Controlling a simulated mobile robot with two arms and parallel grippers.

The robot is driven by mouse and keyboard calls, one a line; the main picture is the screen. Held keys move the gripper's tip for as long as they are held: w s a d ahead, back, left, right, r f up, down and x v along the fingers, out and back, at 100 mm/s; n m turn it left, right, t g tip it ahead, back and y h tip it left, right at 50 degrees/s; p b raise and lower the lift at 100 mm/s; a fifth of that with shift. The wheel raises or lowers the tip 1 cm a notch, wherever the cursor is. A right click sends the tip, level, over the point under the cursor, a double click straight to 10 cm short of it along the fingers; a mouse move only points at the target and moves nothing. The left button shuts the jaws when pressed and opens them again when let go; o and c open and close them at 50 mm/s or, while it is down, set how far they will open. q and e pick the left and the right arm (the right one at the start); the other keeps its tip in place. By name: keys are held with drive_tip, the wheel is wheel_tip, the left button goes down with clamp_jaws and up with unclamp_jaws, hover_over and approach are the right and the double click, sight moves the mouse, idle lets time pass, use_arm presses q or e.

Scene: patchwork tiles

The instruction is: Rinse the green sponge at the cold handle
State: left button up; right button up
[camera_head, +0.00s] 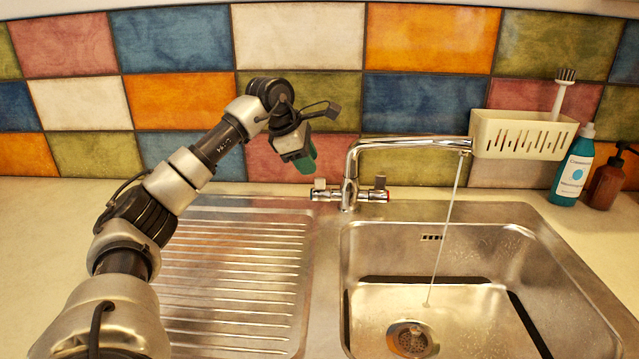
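My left gripper (298,156) hangs above the back of the drainer, left of the tap. It is shut on the green sponge (307,160), and only part of the sponge shows beside the fingers. A thin water stream (447,220) runs from the spout into the basin, well right of the sponge. My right gripper is not in view.
The ridged drainer (235,270) lies left of the steel basin (480,265), whose drain (412,340) shows. A cream caddy (520,135) with a brush (562,90) is by the spout end. A teal bottle (572,175) and a brown bottle (606,182) stand at right.

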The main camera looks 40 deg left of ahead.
sight(318, 178)
use_arm(q)
drive_tip(key=x, duration=0.7)
clamp_jaws()
